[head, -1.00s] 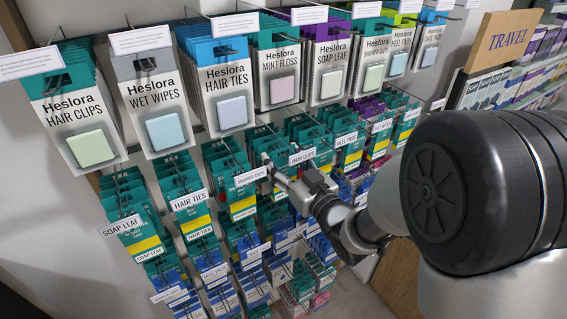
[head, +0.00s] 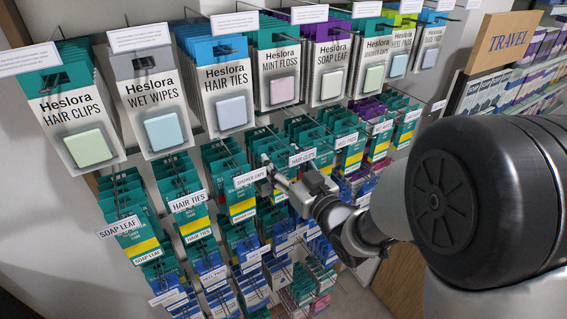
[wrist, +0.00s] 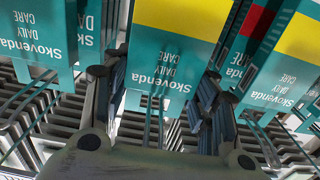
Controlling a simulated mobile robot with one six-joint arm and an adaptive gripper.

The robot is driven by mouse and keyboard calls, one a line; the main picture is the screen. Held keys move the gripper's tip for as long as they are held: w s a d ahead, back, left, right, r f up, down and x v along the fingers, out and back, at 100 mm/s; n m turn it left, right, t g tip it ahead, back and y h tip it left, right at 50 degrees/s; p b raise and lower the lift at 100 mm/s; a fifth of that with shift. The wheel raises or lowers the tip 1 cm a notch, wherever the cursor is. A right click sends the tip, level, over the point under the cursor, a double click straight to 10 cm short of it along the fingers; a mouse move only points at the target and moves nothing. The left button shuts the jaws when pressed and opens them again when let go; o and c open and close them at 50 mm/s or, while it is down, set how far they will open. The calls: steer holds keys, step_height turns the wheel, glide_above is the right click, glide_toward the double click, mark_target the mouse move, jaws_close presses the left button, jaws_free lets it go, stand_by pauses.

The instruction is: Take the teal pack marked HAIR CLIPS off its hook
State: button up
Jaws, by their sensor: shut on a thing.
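My gripper (head: 287,178) is at the second row of packs in the head view, just below the shelf tag reading HAIR CLIPS (head: 302,157). In the wrist view its fingers stand on either side of a teal pack (wrist: 168,62), and the gripper is shut on it. This pack shows a yellow band and upside-down "Skovenda DAILY CARE"; its product name is not readable there. It hangs at a hook and seems still on it. The head view hides most of it behind my gripper. A larger white and teal Heslora HAIR CLIPS pack (head: 70,108) hangs at the upper left.
Similar teal packs hang close on both sides, those tagged SHOWER CAPS (head: 250,177) to the left and HAIR PELS-like tag (head: 346,140) to the right. More rows hang below. A TRAVEL sign (head: 508,41) stands at the right. Free room lies in front of the rack.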

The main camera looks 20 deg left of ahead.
steer(key=shift+s+d, duration=0.1)
steer(key=b+v, duration=0.2)
steer(key=v, duration=0.5)
steer(key=shift+s+d, duration=0.2)
steer(key=shift+d, duration=0.1)
stand_by(1.1)
steer(key=b+v, duration=0.3)
steer(key=b, duration=0.1)
steer(key=shift+f, duration=0.1)
steer(key=shift+d+b, duration=0.1)
steer(key=shift+b, duration=0.25)
steer(key=shift+b+v, duration=1.95)
steer(key=shift+b, duration=0.5)
